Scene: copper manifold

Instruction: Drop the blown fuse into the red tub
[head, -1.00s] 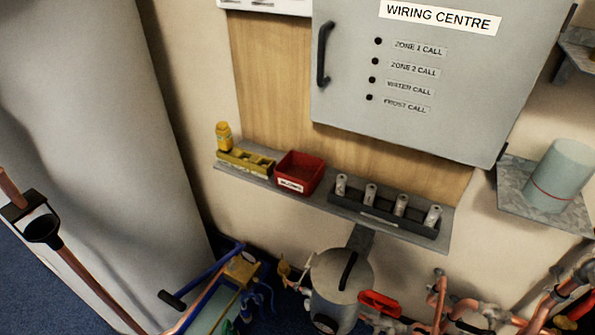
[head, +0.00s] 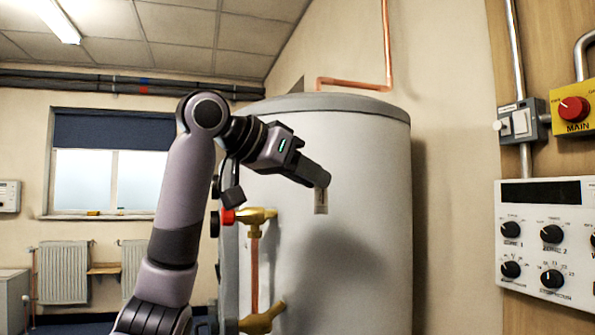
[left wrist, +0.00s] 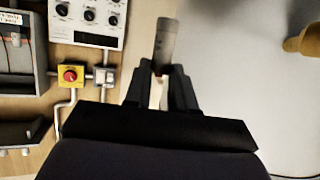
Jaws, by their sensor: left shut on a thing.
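My left gripper (head: 320,181) is raised in front of the large grey cylinder tank and is shut on a small pale fuse (head: 321,202). The fuse hangs down from the fingertips in the head view. In the left wrist view the gripper (left wrist: 163,72) holds the grey, round fuse (left wrist: 166,40) by its near end, and its far end sticks out past the fingers. Whether the fuse is blown cannot be seen. The red tub is in neither current view. My right gripper is not in view.
The grey tank (head: 370,250) stands close behind the gripper. Brass valves (head: 257,216) with a red knob are on its left. A white control panel (head: 548,240) and a yellow main switch (head: 573,108) are on the right wall. Radiators (head: 63,272) stand far left.

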